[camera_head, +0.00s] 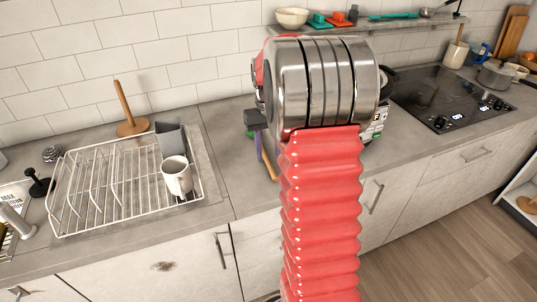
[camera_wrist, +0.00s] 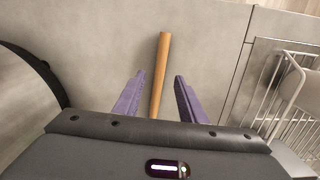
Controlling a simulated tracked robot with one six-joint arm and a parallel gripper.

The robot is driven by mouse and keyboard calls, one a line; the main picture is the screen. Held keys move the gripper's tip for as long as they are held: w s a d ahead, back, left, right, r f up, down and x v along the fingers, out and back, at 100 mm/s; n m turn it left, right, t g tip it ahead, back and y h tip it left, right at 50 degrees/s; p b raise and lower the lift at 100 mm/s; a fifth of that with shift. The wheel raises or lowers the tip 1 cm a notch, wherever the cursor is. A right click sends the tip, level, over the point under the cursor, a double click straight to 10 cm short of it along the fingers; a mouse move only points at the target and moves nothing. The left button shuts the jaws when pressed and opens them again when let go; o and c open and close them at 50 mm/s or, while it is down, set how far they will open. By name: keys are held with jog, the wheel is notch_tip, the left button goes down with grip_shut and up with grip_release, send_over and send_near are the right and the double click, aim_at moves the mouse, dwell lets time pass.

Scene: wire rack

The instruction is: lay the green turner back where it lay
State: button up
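My gripper (camera_wrist: 158,88) has two purple fingers, spread apart with a clear gap on each side of a wooden handle (camera_wrist: 163,60). The handle runs between them over the grey counter and seems to lie on it; I cannot tell its height. In the head view the handle (camera_head: 269,168) shows beside a purple finger, with a small green part (camera_head: 250,134) left of it, likely the green turner's. The rest of the turner is hidden behind my arm and gripper body.
The wire rack (camera_head: 105,222) with a white mug (camera_head: 177,176) and grey cup (camera_head: 170,138) stands left. A wooden paper-towel post (camera_head: 125,105) is behind it. The wall shelf (camera_head: 400,24) holds a bowl and utensils. The cooktop (camera_head: 445,100) is right.

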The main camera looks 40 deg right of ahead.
notch_tip(320, 180, up, 12)
jog(key=shift+w, duration=0.3)
jog(key=shift+d, duration=0.1)
dwell(0.5)
